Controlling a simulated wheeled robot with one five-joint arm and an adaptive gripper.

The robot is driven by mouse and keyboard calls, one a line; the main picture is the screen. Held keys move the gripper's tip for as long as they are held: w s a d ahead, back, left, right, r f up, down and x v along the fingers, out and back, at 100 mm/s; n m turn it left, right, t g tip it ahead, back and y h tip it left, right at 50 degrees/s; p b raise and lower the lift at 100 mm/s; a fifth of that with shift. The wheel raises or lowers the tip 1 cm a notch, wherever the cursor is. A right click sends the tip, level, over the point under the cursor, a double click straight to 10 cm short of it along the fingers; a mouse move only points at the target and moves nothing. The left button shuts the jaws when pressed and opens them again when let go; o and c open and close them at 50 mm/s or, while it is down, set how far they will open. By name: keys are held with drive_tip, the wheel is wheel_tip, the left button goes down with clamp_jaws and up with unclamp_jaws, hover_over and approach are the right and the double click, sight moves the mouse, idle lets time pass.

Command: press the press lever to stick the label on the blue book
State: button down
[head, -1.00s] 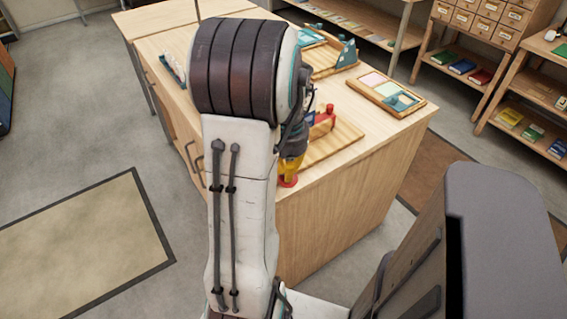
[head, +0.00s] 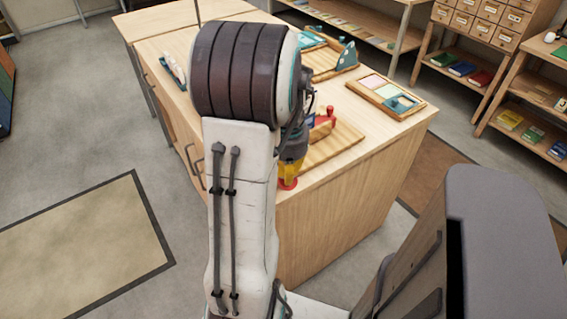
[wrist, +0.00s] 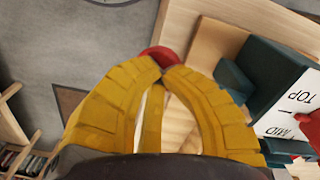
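The press stands on a wooden board (head: 342,146) on the near part of the table. Its red part (head: 322,121) shows just right of my arm in the head view. The wrist view shows a dark teal block (wrist: 268,72) with a white face marked TOP and MID, and a red part (wrist: 306,122) at the right edge. My yellow gripper (wrist: 163,66) has its fingertips together, left of the teal block; a red rounded tip shows at their end. In the head view my gripper (head: 289,180) is low beside the board. I cannot make out the blue book.
A card tray (head: 408,112) sits at the table's right edge, and a wooden tray with a teal piece (head: 348,54) lies behind the press. A blue tray (head: 173,75) is at the left. Shelves (head: 470,95) stand at the back right. Floor is clear at left.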

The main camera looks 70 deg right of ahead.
wheel_tip(320, 180, up, 9)
drive_tip(key=p, duration=0.7)
idle(0.3)
drive_tip(key=shift+f, duration=0.15)
idle(0.6)
drive_tip(key=w+a+r+n+t, duration=0.1)
drive_tip(key=w+a+n, duration=0.3)
drive_tip(key=a, duration=0.6)
drive_tip(key=w+a+r+n+t, duration=0.1)
drive_tip(key=w+a+r+n, duration=0.2)
drive_tip(key=a+n, duration=0.5)
drive_tip(key=w+a+r+n+t, duration=0.1)
drive_tip(key=w+a+r+n, duration=0.2)
drive_tip(key=a, duration=1.1)
drive_tip(key=w+n, duration=0.3)
drive_tip(key=n, duration=0.1)
drive_tip(key=shift+a+t, duration=0.15)
drive_tip(key=shift+t, duration=0.15)
